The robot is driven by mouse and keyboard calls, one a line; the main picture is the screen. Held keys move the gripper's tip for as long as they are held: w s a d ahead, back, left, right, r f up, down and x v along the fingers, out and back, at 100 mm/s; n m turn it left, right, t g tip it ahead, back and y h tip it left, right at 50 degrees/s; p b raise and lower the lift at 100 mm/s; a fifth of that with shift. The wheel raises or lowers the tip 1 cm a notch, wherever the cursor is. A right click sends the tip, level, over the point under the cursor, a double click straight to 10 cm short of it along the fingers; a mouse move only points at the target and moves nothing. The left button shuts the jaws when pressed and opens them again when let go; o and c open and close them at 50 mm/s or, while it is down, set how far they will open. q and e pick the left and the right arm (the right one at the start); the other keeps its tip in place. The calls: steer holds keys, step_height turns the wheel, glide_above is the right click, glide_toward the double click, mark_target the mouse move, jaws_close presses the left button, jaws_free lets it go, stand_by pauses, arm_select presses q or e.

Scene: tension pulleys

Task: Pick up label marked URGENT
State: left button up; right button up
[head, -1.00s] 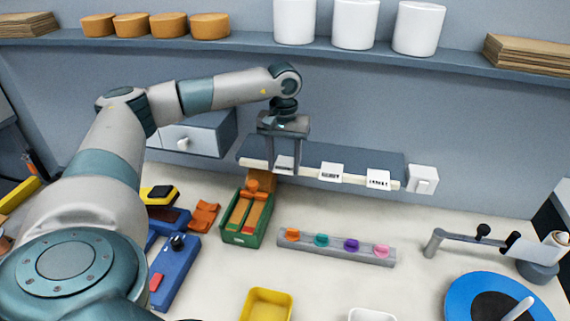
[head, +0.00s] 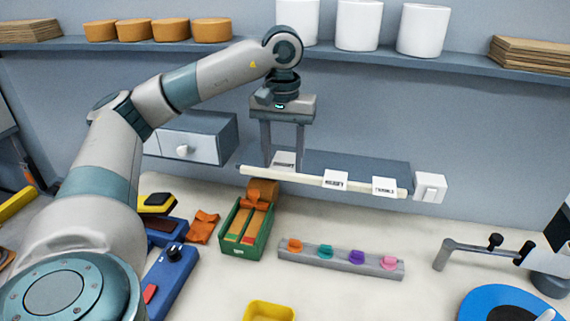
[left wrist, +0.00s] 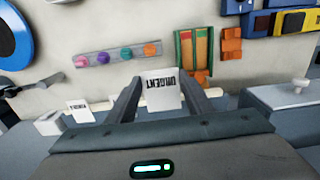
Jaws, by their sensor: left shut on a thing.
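The URGENT label (left wrist: 162,90) is a small white card with dark print, upright between my left gripper's fingers in the left wrist view. In the head view the same label (head: 284,159) shows at the left end of the pale shelf rail, its print too small to read clearly. My left gripper (head: 283,163) points down over the shelf's left part and is shut on the label. Two other white labels, a middle one (head: 336,179) and a right one (head: 384,186), sit along the rail. My right gripper is not in view.
A white switch box (head: 430,187) is at the shelf's right end. Below stand a green tray (head: 239,251) and a grey bar (head: 340,260) with coloured knobs. A drawer unit (head: 203,139) is left of the gripper. The upper wall shelf (head: 270,46) holds white cups.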

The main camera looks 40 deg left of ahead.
arm_select(q)
steer(key=s+d+r, duration=0.1)
steer(key=s+d+r+b, duration=0.1)
steer(key=shift+s+d+r, duration=0.1)
steer(key=shift+s, duration=0.3)
